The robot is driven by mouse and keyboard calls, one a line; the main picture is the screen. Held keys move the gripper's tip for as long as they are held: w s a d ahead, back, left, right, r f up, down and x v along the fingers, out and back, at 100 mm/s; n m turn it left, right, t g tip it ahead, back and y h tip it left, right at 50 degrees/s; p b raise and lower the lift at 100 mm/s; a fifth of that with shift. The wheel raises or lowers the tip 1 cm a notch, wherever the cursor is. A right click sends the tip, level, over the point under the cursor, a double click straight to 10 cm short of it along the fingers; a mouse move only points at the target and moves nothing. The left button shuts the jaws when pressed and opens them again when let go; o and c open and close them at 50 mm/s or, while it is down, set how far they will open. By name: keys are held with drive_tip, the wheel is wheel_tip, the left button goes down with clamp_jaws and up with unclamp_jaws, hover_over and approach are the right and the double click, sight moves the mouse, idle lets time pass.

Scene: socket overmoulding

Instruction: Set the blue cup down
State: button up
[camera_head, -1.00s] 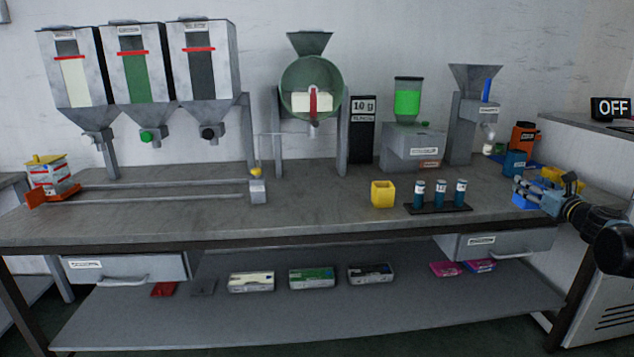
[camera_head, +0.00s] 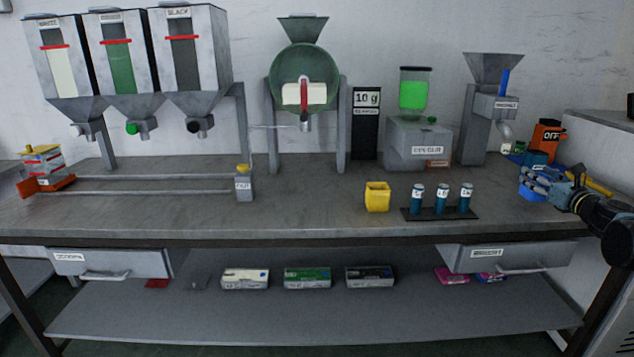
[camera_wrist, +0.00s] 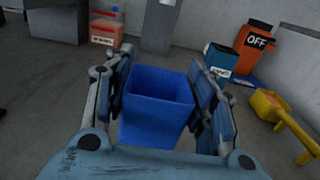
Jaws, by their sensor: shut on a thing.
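The blue cup (camera_wrist: 155,110) is a square, open-topped cup, upright between the two fingers of my gripper (camera_wrist: 168,95) in the wrist view. My gripper is shut on it, with a finger against each side. In the head view my gripper (camera_head: 548,182) is at the right end of the workbench (camera_head: 320,212), and part of the blue cup (camera_head: 529,193) shows beside it. The cup's underside is hidden, so I cannot tell whether it touches the bench top.
A yellow cup (camera_head: 377,197) and a dark rack (camera_head: 440,214) with blue vials stand to the left. An orange box marked OFF (camera_wrist: 254,45), a teal container (camera_wrist: 221,58) and a yellow scoop-like thing (camera_wrist: 270,105) lie beyond and right of the cup.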

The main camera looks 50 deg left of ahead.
drive_tip(key=shift+f+x, duration=0.6)
drive_tip(key=shift+x, duration=2.4)
drive_tip(key=shift+f+x, duration=0.6)
drive_tip(key=shift+x, duration=2.4)
drive_tip(key=shift+f+x, duration=0.55)
drive_tip(key=shift+x, duration=2.45)
drive_tip(key=shift+s, duration=0.1)
drive_tip(key=o, duration=1)
